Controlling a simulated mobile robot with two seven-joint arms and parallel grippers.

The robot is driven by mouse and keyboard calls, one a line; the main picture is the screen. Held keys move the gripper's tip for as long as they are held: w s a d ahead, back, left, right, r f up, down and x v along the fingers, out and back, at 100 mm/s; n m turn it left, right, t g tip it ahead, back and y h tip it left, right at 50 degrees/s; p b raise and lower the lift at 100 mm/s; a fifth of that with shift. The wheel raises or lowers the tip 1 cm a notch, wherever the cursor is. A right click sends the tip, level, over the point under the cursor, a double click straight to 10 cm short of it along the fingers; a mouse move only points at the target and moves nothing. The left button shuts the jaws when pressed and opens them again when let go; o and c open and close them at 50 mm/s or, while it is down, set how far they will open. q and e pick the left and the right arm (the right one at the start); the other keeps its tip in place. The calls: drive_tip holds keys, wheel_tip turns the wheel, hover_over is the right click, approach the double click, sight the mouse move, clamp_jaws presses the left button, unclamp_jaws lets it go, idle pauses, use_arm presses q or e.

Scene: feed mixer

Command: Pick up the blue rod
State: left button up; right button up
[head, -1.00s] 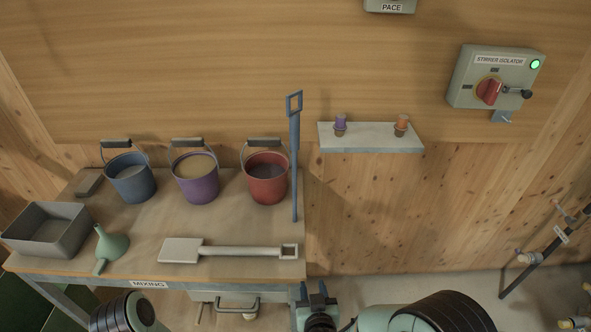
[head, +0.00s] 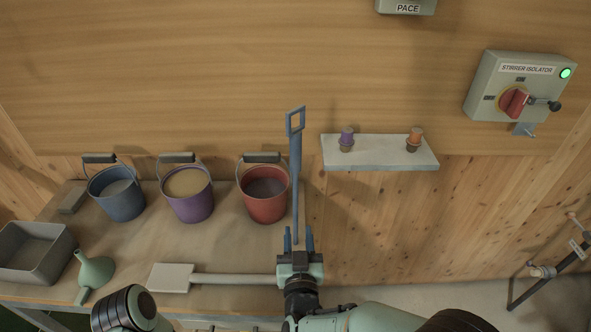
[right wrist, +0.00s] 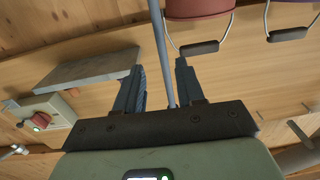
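The blue rod (head: 296,180) stands nearly upright near the right end of the bench, with a rectangular loop handle at its top. My right gripper (head: 299,236) is at the rod's lower part in the head view, fingers pointing up the picture. In the right wrist view the rod (right wrist: 162,45) runs between the two spread fingers of my right gripper (right wrist: 158,75), with gaps on both sides. Whether it lies at finger depth is hard to tell. The rod's lower end is hidden by the gripper. My left gripper is not in view; only part of that arm shows.
The red bucket (head: 264,208) stands just left of the rod, with purple (head: 193,207) and blue (head: 122,206) buckets beyond. A paddle (head: 172,278) lies on the bench, partly behind my right gripper. A small shelf (head: 380,165) is on the wall to the right.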

sight(296, 212)
drive_tip(key=w, duration=0.3)
drive_tip(key=shift+w, duration=0.15)
drive_tip(key=w, duration=0.1)
drive_tip(key=w+p, duration=0.1)
drive_tip(key=w, duration=0.3)
drive_tip(key=shift+w+a+p, duration=0.15)
drive_tip(key=shift+a+p, duration=0.15)
drive_tip(key=shift+p, duration=0.1)
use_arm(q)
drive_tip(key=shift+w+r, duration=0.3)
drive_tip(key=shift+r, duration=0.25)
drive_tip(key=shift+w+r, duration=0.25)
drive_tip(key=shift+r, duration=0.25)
use_arm(e)
clamp_jaws()
